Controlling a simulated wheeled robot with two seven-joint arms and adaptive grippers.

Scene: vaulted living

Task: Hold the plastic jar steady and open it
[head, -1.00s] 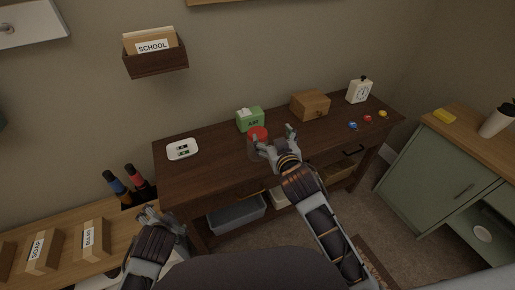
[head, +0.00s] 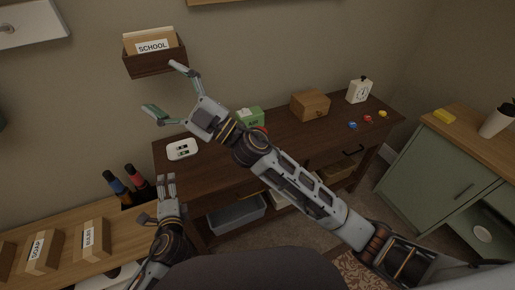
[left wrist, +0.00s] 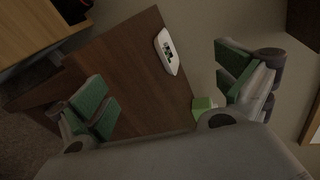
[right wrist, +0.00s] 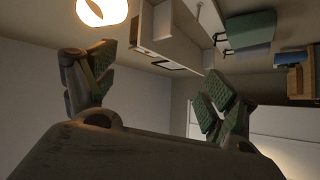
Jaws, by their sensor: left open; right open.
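The plastic jar on the dark desk is almost wholly hidden behind my right arm in the head view; only a sliver of its red lid (head: 264,128) shows. My right gripper (head: 166,88) is open and empty, raised high in front of the wall, to the left of the jar. My left gripper (head: 168,190) is open and empty, low by the desk's front left corner, apart from the jar. The left wrist view shows its spread fingers (left wrist: 165,92) with no jar between them. The right wrist view shows the right fingers (right wrist: 155,95) apart, facing the room.
The dark desk (head: 200,170) also holds a white tray (head: 182,149), a green box (head: 250,116), a wooden box (head: 310,105), a clock (head: 358,90) and small coloured pieces. A wall-mounted SCHOOL file holder (head: 155,62) is close to the right gripper. Two bottles (head: 126,184) stand left of the desk.

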